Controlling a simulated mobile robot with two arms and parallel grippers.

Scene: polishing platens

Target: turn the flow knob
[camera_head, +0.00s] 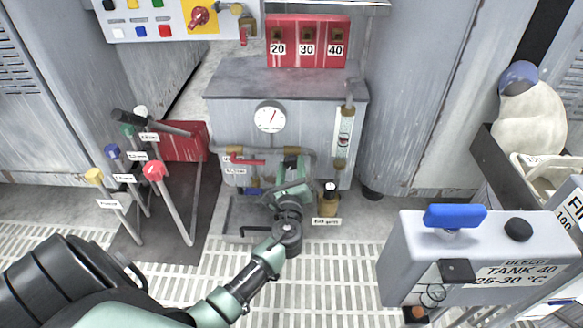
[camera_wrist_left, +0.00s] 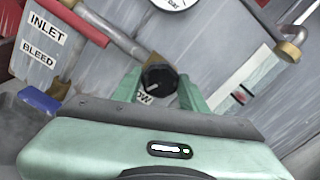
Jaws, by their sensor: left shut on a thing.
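The flow knob (camera_wrist_left: 160,76) is black and round. In the left wrist view it sits between the two green fingers of my left gripper (camera_wrist_left: 158,92), on the front of the grey cabinet. A partly covered label below it shows only the letters "OW". In the head view my left gripper (camera_head: 292,168) reaches the cabinet front below the round gauge and hides the knob. The gripper is shut on the knob. My right gripper is not in view.
A red-handled inlet pipe (camera_wrist_left: 75,18) and a blue bleed handle (camera_wrist_left: 40,100) are left of the gripper. The flow tube (camera_head: 344,130) stands to its right. Levers (camera_head: 165,190) stand further left.

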